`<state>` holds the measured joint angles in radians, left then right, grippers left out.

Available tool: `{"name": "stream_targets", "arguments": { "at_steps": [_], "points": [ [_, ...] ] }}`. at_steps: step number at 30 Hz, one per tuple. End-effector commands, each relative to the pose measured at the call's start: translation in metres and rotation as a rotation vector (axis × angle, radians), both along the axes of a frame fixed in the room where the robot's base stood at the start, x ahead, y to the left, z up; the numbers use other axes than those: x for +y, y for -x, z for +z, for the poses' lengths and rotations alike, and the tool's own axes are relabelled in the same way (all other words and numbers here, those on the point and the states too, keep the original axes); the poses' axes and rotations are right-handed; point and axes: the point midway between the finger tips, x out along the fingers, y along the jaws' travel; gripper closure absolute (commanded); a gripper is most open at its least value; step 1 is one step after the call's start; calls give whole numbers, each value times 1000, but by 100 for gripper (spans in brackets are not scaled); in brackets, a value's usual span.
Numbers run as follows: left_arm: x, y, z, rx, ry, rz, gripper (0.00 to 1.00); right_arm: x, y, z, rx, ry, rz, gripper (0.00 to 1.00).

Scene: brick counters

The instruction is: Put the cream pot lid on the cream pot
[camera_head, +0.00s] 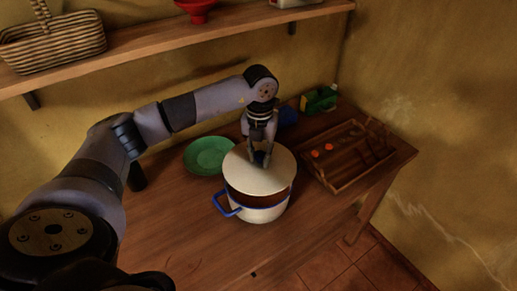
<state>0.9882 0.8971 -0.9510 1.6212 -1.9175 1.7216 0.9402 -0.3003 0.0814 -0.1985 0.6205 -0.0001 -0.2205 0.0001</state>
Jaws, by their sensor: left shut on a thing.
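The cream pot (262,214) stands on the wooden counter, with a blue rim and a blue handle at its left. The cream pot lid (248,180) is a flat, pale disc over the pot's mouth. A brown band shows between the lid's near edge and the pot's rim, so the lid looks raised above the pot there. The far side of the rim is hidden under the lid. My left gripper (261,158) points down and is shut on the lid's dark knob, which is mostly hidden by the fingers. My right gripper is not in view.
A green plate (208,155) lies behind and left of the pot. A wooden tray (348,180) with small orange items is at the right. A shelf (180,40) with a basket (52,42) hangs above. The front counter is clear.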

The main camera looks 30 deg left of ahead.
Motion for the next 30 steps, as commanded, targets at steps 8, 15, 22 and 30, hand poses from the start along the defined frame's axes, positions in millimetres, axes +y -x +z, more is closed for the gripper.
{"name": "stream_targets", "arguments": {
  "at_steps": [8,15,22,30],
  "points": [
    [6,-3,1,1,-1,130,100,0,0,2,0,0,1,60],
    [6,-3,0,1,-1,128,100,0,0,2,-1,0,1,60],
    [6,-3,-7,1,0,132,100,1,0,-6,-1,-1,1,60],
    [6,-3,-31,1,0,131,100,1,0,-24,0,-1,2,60]
  ]
}}
